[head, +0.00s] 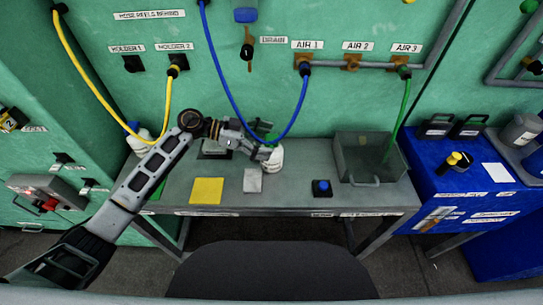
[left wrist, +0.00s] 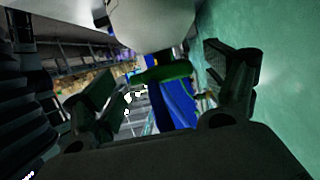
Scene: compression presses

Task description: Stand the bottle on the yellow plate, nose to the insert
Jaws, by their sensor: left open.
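A white bottle (head: 275,159) with a green top stands on the grey bench, just right of my left gripper (head: 262,150). In the left wrist view its green nose (left wrist: 166,72) shows between the spread fingers, below a large pale body (left wrist: 158,25) at the top edge. My left gripper (left wrist: 165,90) is open there, close to the bottle; I cannot tell whether it touches. The yellow plate (head: 207,191) lies bare and flat on the bench, left of and nearer than the bottle. I cannot tell for sure which part is the insert. My right gripper is out of view.
A grey block (head: 252,181) sits right of the yellow plate, and a blue button box (head: 321,188) farther right. A grey open bin (head: 360,178) stands at the bench's right end. A blue-capped bottle (head: 141,141) stands at the left. A blue hose (head: 235,107) hangs near my gripper.

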